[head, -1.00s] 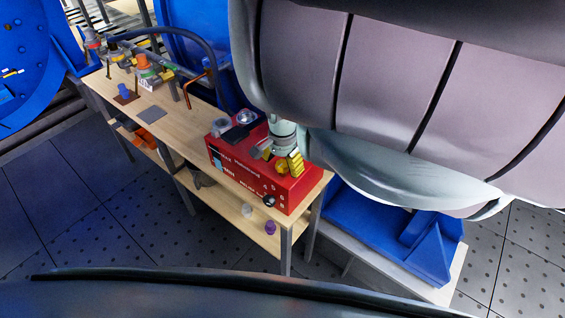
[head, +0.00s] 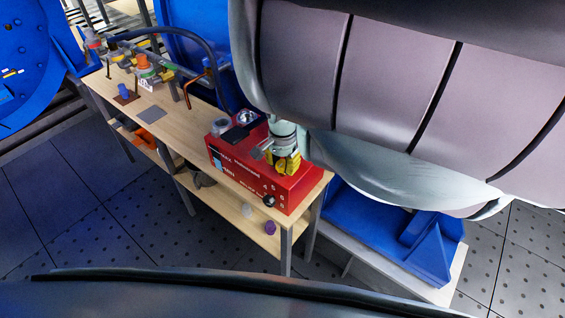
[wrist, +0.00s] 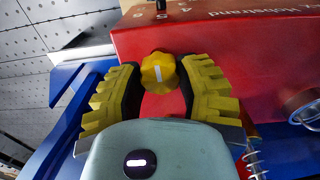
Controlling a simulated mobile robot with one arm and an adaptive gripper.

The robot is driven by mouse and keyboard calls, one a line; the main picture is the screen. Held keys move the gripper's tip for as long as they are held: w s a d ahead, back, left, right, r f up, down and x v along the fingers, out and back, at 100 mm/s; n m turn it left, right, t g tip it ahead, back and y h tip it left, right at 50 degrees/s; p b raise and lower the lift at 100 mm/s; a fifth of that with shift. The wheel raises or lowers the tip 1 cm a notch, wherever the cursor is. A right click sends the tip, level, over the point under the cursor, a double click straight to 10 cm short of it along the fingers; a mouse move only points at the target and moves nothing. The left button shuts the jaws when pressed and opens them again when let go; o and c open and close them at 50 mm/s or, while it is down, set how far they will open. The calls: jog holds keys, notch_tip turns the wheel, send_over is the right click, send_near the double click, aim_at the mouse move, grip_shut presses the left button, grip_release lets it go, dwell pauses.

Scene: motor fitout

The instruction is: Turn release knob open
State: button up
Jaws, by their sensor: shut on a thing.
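The release knob (wrist: 158,73) is a yellow, lobed knob with a white stripe, on the top face of the red box (wrist: 220,38). In the wrist view its stripe runs nearly up and down. My gripper (wrist: 160,80) has black and yellow ridged fingers on both sides of the knob and is shut on it. In the head view my gripper (head: 286,163) is over the near right end of the red box (head: 248,175), which stands on the wooden bench. The knob is hidden there by the fingers.
The wooden bench (head: 178,132) holds a grey pad (head: 152,114), pipework with an orange part (head: 143,62) and a blue part (head: 124,90). A coiled spring (wrist: 253,160) and a round metal-rimmed fitting (wrist: 308,108) are right of my gripper. A black knob (head: 268,201) is on the box front.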

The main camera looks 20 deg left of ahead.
jog(key=n+b, duration=0.1)
jog(key=n, duration=0.5)
jog(key=shift+f, duration=0.1)
jog(key=n+b, duration=0.1)
jog(key=n, duration=0.4)
jog(key=shift+n, duration=0.4)
jog(key=n+b, duration=0.1)
jog(key=n, duration=1)
jog(key=shift+n, duration=0.3)
jog(key=o, duration=1.2)
